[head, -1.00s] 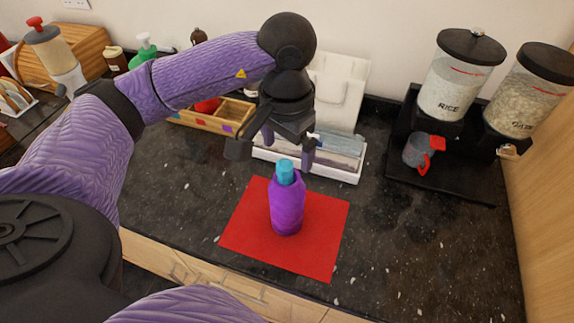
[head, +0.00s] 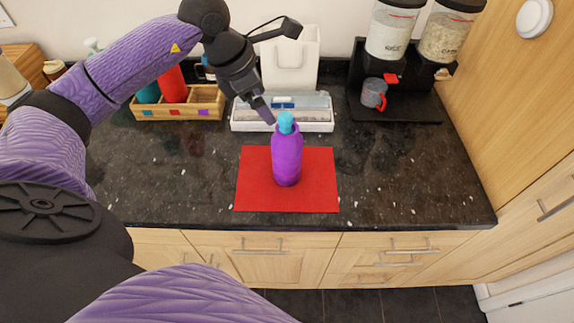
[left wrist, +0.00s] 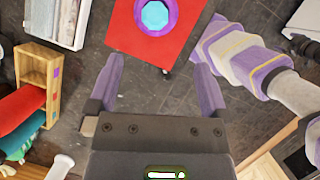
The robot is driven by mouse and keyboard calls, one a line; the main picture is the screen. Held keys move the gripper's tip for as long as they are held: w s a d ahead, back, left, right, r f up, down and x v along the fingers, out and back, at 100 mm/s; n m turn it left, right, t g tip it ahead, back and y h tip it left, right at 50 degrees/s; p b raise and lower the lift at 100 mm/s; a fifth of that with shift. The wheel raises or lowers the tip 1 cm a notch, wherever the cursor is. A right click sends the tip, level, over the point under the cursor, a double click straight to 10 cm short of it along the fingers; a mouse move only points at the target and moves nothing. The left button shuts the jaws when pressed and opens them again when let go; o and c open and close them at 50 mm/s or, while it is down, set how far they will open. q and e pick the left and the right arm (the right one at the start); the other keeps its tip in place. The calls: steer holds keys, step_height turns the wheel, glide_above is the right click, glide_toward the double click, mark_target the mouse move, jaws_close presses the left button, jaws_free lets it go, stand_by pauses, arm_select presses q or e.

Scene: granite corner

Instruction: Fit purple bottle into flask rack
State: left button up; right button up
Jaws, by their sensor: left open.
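The purple bottle (head: 287,160) with a teal cap stands upright on the red mat (head: 320,190). The left wrist view shows it from above (left wrist: 171,24), beyond the fingertips. The wooden flask rack (head: 213,113) is at the back left, with coloured squares on its front. A teal bottle (head: 148,93) and a red bottle (head: 173,85) stand in its left and middle compartments. The right one, behind the purple square, looks empty. My left gripper (head: 268,115) is open and empty, close to the bottle's cap at its upper left. My right gripper is not visible.
A white tray (head: 240,126) with flat items lies behind the mat. A black dispenser stand (head: 425,110) with a grey and red mug (head: 373,94) is at the back right. The counter right of the mat is clear.

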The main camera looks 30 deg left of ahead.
mark_target(285, 126)
arm_select(q)
steer(key=shift+n, duration=0.5)
steer(key=x, duration=0.6)
steer(key=w+x, duration=0.1)
steer(key=x, duration=0.3)
steer(key=shift+r, duration=0.15)
steer(key=shift+d+f, duration=0.1)
steer(key=shift+f, duration=0.1)
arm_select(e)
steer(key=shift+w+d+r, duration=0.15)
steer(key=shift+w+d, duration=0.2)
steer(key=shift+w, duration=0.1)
arm_select(q)
steer(key=shift+c, duration=1.3)
steer(key=shift+r, duration=0.1)
steer(key=c, duration=1)
jaws_close()
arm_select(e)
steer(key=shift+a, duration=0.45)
